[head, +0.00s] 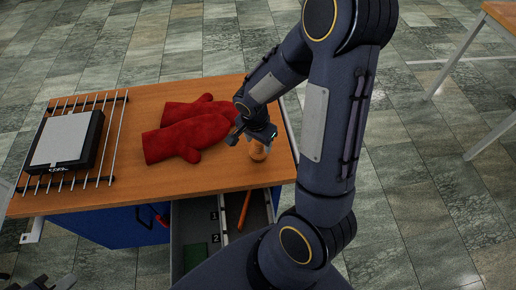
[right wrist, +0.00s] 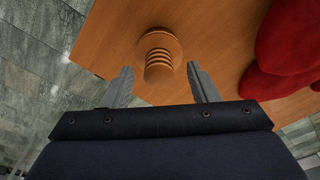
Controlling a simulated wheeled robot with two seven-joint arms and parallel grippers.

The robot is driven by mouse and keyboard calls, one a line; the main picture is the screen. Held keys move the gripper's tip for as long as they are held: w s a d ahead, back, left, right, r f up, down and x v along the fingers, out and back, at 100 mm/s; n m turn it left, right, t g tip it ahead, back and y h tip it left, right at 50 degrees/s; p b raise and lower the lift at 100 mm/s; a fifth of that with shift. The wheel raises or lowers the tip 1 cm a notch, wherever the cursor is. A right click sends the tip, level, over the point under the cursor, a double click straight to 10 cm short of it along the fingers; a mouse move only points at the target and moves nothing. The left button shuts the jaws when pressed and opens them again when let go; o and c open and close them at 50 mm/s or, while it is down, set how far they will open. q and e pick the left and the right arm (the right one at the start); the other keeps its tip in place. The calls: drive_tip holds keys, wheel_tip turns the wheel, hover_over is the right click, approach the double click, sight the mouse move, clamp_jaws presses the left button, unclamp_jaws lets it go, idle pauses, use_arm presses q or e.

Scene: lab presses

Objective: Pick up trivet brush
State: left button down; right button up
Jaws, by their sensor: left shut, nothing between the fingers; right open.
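A small wooden-coloured object with a ridged body, which looks like the trivet brush (head: 258,152), stands near the right edge of the wooden table. It also shows in the right wrist view (right wrist: 160,52), with a round disc and stacked rings. My right gripper (right wrist: 160,68) is open, with one finger on each side of the lower end of the brush in that view. In the head view, my right gripper (head: 255,136) is just above and partly hides it. I cannot tell whether the fingers touch it. My left gripper (head: 42,281) is shut and empty, partly cut off at the bottom left.
Red oven mitts (head: 185,128) lie left of the brush. A metal rack (head: 107,140) with a black and white box (head: 65,140) sits at the table's left. Below the front edge, an open drawer (head: 190,222) holds an orange stick (head: 244,210).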

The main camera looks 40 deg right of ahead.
drive_tip(key=shift+f, duration=0.6)
drive_tip(key=c, duration=1.1)
drive_tip(key=shift+r, duration=0.1)
